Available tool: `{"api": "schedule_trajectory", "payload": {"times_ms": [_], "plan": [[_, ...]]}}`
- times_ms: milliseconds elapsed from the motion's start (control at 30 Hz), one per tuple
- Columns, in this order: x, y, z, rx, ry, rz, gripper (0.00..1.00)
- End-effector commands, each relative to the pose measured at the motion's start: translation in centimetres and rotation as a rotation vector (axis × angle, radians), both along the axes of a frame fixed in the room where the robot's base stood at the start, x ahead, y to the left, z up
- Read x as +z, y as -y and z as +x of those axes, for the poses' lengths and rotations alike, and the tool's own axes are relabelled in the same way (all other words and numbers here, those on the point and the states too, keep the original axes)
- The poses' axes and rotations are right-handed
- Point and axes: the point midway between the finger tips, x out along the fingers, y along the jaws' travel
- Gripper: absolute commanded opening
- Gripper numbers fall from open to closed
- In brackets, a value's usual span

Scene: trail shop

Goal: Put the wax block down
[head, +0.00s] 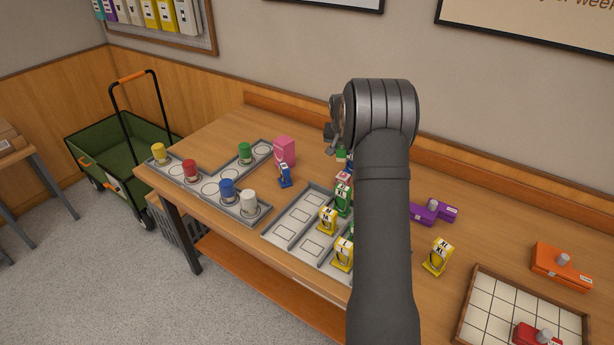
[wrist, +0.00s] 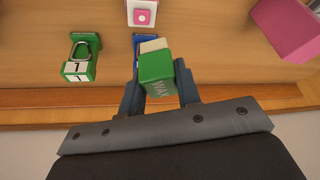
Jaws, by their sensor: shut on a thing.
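The block looks slightly tilted in the picture. Wood tabletop lies beyond it; I cannot tell whether the block touches the table.
In the wrist view, a green tagged carabiner piece (wrist: 80,60) stands left of the block, a blue piece (wrist: 140,38) partly behind it, and a pink block (wrist: 288,28) right. The head view shows a grey compartment tray (head: 275,234), purple blocks (head: 432,211) and a white gridded tray (head: 484,299).

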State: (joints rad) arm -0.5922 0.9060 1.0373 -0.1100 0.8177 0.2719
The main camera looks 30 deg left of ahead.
Motion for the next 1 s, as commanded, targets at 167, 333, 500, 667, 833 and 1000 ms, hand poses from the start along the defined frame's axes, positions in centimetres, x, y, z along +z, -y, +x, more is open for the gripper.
{"api": "schedule_trajectory", "payload": {"times_ms": [167, 333, 500, 667, 833, 1000], "plan": [[-1.0, -2.4, -0.7, 0.018, -0.001, 0.0, 0.08], [-3.3, -6.2, -1.4, 0.02, -0.002, -0.001, 0.08], [-5.6, -9.8, -1.9, 0.019, 0.0, -0.002, 0.08], [-6.7, -11.9, -2.2, 0.016, 0.0, 0.0, 0.08], [-7.5, -12.3, -2.2, 0.014, 0.0, 0.0, 0.08], [-9.9, -12.3, -2.3, 0.014, -0.002, -0.003, 0.08]]}}
